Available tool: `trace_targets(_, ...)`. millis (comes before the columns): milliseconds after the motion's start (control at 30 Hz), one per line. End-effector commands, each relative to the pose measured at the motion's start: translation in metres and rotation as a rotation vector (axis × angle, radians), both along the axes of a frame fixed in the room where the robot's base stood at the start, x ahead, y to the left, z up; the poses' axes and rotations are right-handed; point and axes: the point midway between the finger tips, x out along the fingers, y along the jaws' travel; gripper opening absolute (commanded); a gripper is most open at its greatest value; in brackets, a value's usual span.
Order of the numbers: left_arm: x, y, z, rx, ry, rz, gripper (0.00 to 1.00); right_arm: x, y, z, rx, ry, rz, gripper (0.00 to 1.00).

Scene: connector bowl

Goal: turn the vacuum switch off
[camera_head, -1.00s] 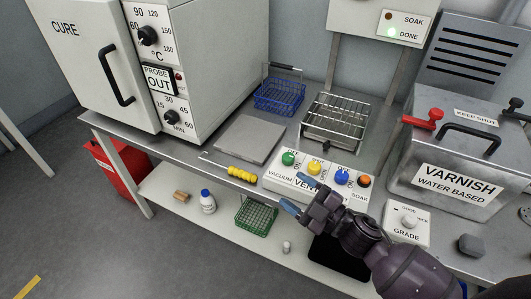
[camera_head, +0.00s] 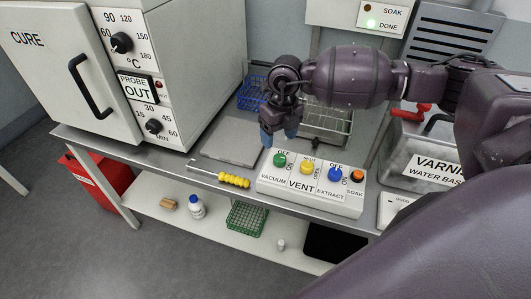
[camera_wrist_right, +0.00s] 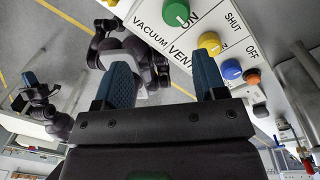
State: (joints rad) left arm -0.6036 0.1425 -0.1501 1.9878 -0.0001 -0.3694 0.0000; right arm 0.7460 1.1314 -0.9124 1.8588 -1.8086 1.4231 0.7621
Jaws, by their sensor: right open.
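The vacuum switch is a green knob (camera_head: 279,160) at the left end of the white control panel (camera_head: 312,203), with OFF and ON marks beside it. I cannot tell surely which mark it points to. My right gripper (camera_head: 278,138) is open and empty, its blue fingers pointing down just behind and above the green knob. In the right wrist view the green knob (camera_wrist_right: 176,12) shows at the top, beyond the two fingers (camera_wrist_right: 163,78) and apart from them. A dark arm end with a bluish tip at the left of that view may be my left gripper (camera_wrist_right: 38,98); its jaws are unclear.
Yellow vent (camera_head: 307,167), blue extract (camera_head: 335,174) and orange soak (camera_head: 357,176) controls stand in a row right of the green knob. A yellow-handled tool (camera_head: 234,180) lies left of the panel. Behind are a grey plate (camera_head: 230,143), a blue basket (camera_head: 250,95) and a wire rack (camera_head: 325,128).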

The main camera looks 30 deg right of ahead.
Motion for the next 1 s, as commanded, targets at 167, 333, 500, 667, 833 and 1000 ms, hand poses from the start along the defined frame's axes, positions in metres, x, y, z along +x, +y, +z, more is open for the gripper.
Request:
trace_targets(167, 0.003, -0.001, 0.003, 0.000, -0.008, -0.002, 0.00, 0.007, -0.019, 0.007, -0.086, -0.018, -0.015, 0.65)
trace_targets(333, 0.005, -0.001, 0.004, 0.000, -0.012, -0.002, 0.00, 0.007, -0.018, -0.010, -0.085, -0.017, -0.016, 0.65)
trace_targets(500, 0.005, -0.001, 0.005, 0.000, -0.012, -0.002, 0.00, 0.006, -0.018, -0.039, -0.084, -0.017, -0.016, 0.65)
trace_targets(667, 0.004, -0.001, 0.004, 0.000, -0.012, -0.002, 0.00, 0.006, -0.018, -0.066, -0.084, -0.017, -0.015, 0.65)
trace_targets(833, 0.003, 0.000, 0.003, -0.001, -0.009, -0.002, 0.00, 0.007, -0.017, -0.086, -0.082, -0.019, -0.014, 0.65)
trace_targets(1000, 0.000, 0.000, 0.001, 0.000, -0.002, 0.000, 0.00, 0.007, -0.018, -0.097, -0.082, -0.020, -0.015, 0.65)
